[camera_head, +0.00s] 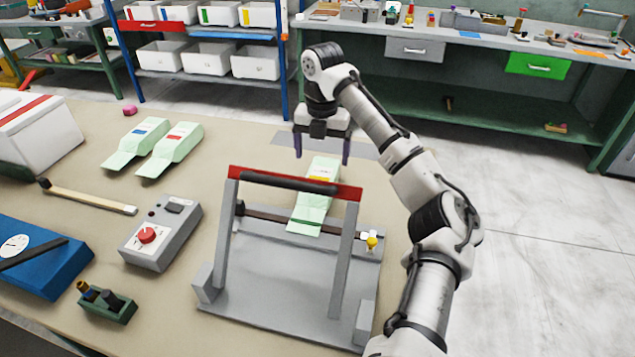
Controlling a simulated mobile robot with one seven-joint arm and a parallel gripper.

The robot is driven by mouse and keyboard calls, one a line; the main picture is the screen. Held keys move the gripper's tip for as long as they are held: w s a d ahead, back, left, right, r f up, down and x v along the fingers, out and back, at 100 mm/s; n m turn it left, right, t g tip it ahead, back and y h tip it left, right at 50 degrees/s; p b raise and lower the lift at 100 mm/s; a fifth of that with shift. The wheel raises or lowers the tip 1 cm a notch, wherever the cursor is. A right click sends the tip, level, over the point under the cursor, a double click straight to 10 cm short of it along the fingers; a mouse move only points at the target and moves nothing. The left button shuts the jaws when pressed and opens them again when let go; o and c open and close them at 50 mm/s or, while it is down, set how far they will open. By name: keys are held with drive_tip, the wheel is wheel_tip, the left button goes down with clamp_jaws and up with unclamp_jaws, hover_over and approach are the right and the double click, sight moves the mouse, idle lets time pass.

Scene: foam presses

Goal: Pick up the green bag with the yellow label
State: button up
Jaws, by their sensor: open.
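The green bag with the yellow label (308,211) lies across the grey foam press (280,270), under its raised bar. The yellow label (320,178) shows just behind the red strip of the frame, which hides part of the bag. My gripper (322,157) points down with its two dark fingers spread, above or just behind the bag's far end. I cannot tell how high the fingertips are above the bag.
Two more green bags, one with a blue label (138,142) and one with a red label (170,148), lie at the back left. A grey control box (160,235), a long-handled brush (90,199), a blue scale (50,262) and a white box (40,135) take up the left side.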

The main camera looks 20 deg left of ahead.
sight(320, 175)
wheel_tip(320, 175, down, 2)
drive_tip(key=shift+f+p, duration=0.2)
drive_tip(key=shift+p, duration=0.1)
drive_tip(key=shift+s+f+p, duration=0.15)
drive_tip(key=shift+f+p, duration=0.45)
drive_tip(key=shift+f, duration=0.9)
drive_tip(key=shift+s+f+p, duration=0.15)
drive_tip(key=shift+f+p, duration=0.45)
drive_tip(key=shift+f, duration=0.85)
drive_tip(key=c, duration=1.1)
drive_tip(key=shift+r, duration=0.1)
drive_tip(key=shift+c, duration=0.2)
